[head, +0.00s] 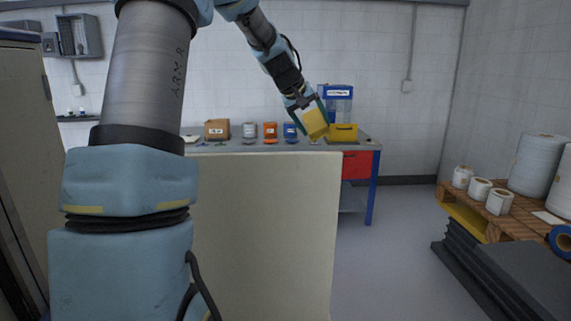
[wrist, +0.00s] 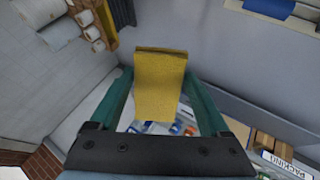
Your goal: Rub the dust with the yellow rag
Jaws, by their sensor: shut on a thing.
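The yellow rag (head: 316,124) hangs from my gripper (head: 306,106) in the head view, in front of the right part of the workbench (head: 260,147). In the wrist view the rag (wrist: 158,85) is a flat yellow piece between the two teal fingers. My gripper (wrist: 158,72) is shut on it. The rag appears held in the air, and I cannot tell its exact height over the bench. I cannot make out the dust in either view. My arm and a pale panel (head: 265,235) hide part of the bench.
Canisters (head: 270,132), a cardboard box (head: 217,129), a yellow bin (head: 343,132) and a blue dispenser (head: 337,104) stand on the bench. A pallet (head: 480,216) with white rolls and dark stacked sheets (head: 500,270) are at right. Grey floor (head: 385,250) between is clear.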

